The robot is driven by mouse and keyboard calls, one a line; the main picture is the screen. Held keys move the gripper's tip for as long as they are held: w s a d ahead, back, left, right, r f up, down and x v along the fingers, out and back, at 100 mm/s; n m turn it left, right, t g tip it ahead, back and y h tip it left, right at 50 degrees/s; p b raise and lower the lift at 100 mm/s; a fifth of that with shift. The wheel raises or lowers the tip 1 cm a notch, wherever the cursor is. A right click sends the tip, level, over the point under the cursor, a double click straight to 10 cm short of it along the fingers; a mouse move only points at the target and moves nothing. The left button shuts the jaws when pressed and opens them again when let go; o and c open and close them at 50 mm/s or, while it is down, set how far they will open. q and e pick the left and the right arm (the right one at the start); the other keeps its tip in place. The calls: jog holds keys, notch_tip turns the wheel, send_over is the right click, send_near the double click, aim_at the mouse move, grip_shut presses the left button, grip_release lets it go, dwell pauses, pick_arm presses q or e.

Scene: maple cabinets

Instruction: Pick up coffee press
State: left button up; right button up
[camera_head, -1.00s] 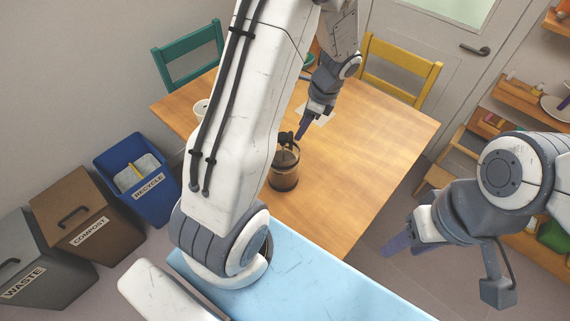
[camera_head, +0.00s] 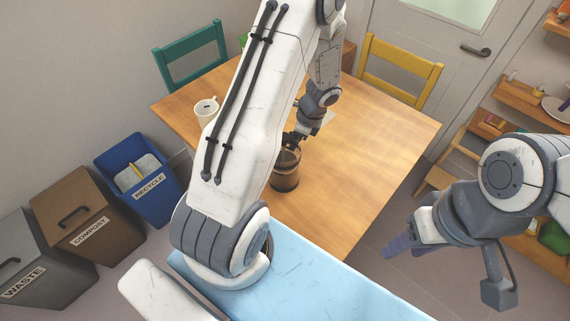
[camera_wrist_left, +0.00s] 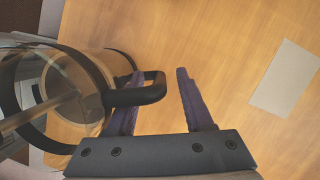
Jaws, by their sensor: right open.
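The coffee press (camera_head: 286,170), a glass cylinder with dark contents, stands on the wooden table, partly covered by my left arm. In the left wrist view the coffee press (camera_wrist_left: 70,95) fills the left side, with its black handle (camera_wrist_left: 150,92) reaching toward the fingers. My left gripper (camera_wrist_left: 160,73) is open, and the handle's outer end shows between its two purple fingers. In the head view my left gripper (camera_head: 297,136) is at the press's top, its fingers mostly hidden. My right gripper (camera_head: 400,243) is open and empty, away from the table at the right.
A white mug (camera_head: 205,110) stands on the table's left side. A pale sheet (camera_wrist_left: 286,76) lies on the wooden table (camera_head: 365,150). Teal (camera_head: 190,52) and yellow (camera_head: 400,65) chairs stand behind. Recycle (camera_head: 140,178), compost and waste bins stand at left. The table's right part is clear.

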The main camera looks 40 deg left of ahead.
pick_arm(q)
grip_shut()
jog(key=shift+r, duration=0.1)
dwell(1.2)
